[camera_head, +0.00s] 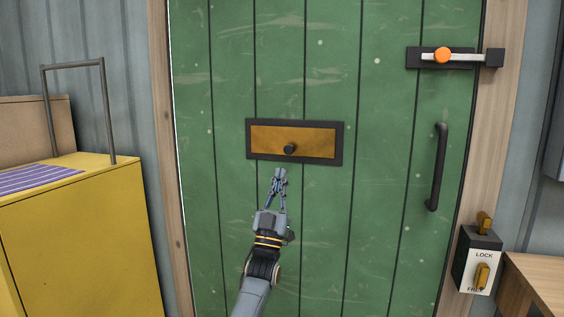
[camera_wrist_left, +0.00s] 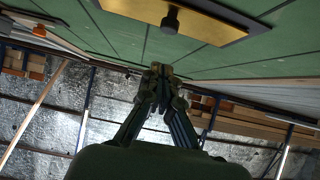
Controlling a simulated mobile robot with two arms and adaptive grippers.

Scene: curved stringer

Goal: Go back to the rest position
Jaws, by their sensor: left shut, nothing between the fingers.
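My left gripper (camera_head: 280,174) is shut and empty in front of the green door (camera_head: 310,225). Its fingertips are just below the brass flap (camera_head: 320,143) with its dark frame and dark knob (camera_head: 290,149). In the left wrist view the shut fingers (camera_wrist_left: 158,72) point up toward the flap (camera_wrist_left: 215,25) and its knob (camera_wrist_left: 170,20), with a gap between. My right gripper is not in view.
A bolt with an orange knob (camera_head: 443,55) is at the door's upper right, above a black handle (camera_head: 438,168). A lock box (camera_head: 477,262) and a wooden table (camera_head: 540,280) are at right. A yellow cabinet (camera_head: 85,240) stands at left.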

